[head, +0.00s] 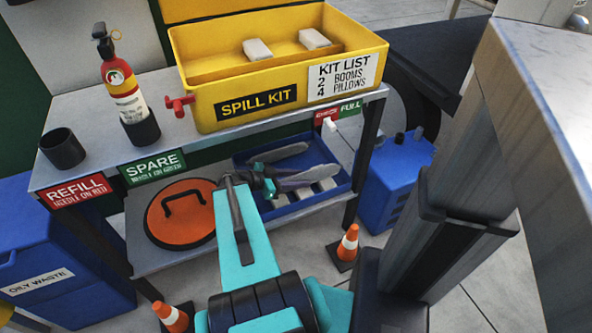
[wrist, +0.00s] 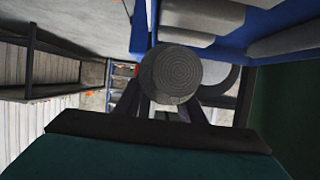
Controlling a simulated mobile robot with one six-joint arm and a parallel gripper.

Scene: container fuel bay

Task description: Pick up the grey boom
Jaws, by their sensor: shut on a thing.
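My gripper (head: 266,184) reaches in at the lower shelf and is shut on a grey boom (head: 308,178), a long grey roll that sticks out to the right of the jaws. In the wrist view, the boom's round, spiral-marked end (wrist: 171,74) sits between the fingers (wrist: 160,108). Another grey boom (head: 279,152) lies behind it in the blue tray (head: 351,184). The held boom is over the tray in the head view; I cannot tell whether it touches the tray or the things in it.
Pale pillows (head: 325,185) lie in the tray. The upper shelf (head: 210,124), with the yellow spill kit box (head: 222,82) and an extinguisher (head: 124,90), overhangs the tray. An orange disc lid (head: 165,228) lies left. Cones (head: 346,246) stand in front.

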